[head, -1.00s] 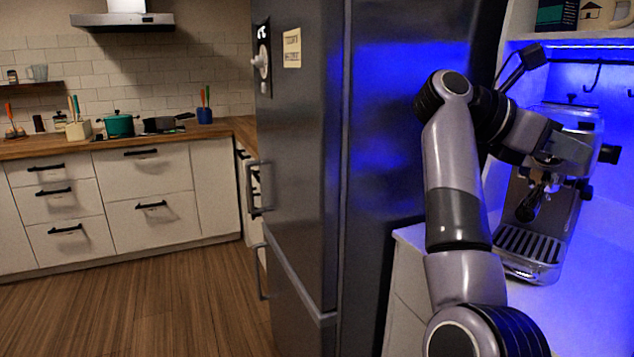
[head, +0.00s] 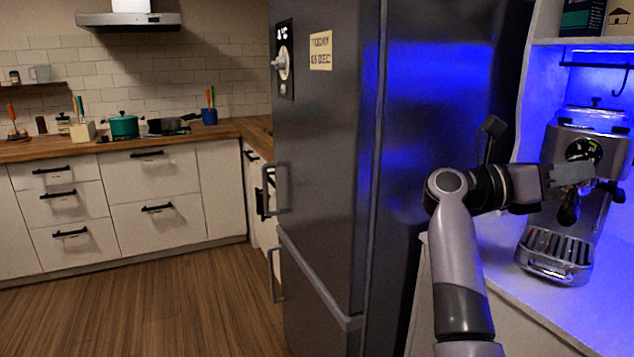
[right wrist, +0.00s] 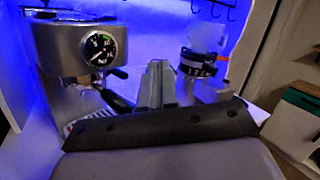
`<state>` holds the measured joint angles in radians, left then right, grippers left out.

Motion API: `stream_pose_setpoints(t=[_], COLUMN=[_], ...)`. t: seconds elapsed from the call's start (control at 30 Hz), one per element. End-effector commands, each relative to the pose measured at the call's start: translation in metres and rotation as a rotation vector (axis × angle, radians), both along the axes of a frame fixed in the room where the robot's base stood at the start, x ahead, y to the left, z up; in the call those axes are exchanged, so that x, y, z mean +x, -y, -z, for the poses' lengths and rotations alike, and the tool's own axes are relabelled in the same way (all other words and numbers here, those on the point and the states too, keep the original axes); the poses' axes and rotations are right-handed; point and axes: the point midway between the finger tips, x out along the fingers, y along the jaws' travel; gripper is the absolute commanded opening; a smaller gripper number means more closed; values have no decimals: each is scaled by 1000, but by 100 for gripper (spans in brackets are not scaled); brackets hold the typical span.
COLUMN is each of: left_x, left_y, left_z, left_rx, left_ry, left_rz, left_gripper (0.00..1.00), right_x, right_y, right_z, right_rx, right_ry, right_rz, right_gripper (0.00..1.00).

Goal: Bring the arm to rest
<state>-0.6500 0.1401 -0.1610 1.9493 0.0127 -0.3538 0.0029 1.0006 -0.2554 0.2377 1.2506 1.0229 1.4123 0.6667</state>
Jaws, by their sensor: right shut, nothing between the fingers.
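My right arm comes up from the bottom right of the head view and bends toward the espresso machine (head: 556,246). My right gripper (head: 588,172) is shut and empty, in front of the machine's upper front in that view. In the right wrist view the shut fingers (right wrist: 157,80) point away from the camera, with the machine (right wrist: 75,50) and its round gauge (right wrist: 98,48) to their left. I cannot tell whether the fingers touch the machine. My left gripper is not in view.
A tall steel fridge (head: 330,200) stands left of my right arm. The white counter (head: 610,290) under the machine has bare surface in front. A grinder-like device (right wrist: 198,62) stands right of the fingers in the wrist view. The wooden floor (head: 150,310) at left is clear.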

Motion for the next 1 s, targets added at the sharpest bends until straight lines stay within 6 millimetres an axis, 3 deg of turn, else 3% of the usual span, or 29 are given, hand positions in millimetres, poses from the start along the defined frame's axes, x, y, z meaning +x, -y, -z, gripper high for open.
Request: stream_pose_setpoints(t=[0.17,0.37,0.47,0.63,0.77,0.87,1.0], left_x=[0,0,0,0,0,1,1], left_y=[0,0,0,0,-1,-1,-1], left_z=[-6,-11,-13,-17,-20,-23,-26], left_rx=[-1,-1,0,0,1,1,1], left_ry=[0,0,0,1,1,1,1], left_rz=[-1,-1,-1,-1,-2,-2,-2], left_gripper=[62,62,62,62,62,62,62], right_x=[9,22,26,22,4,-20,-71], right_y=[-4,-33,-54,-94,-124,-146,-171], right_z=[27,71,103,174,237,290,362], right_rx=[-293,-624,-788,-1069,-1286,-1458,-1706], right_ry=[-307,-686,-883,-1222,-1475,-1664,-1913], right_rz=[-52,-132,-180,-273,-354,-426,-533], right_gripper=[0,0,0,0,0,0,0])
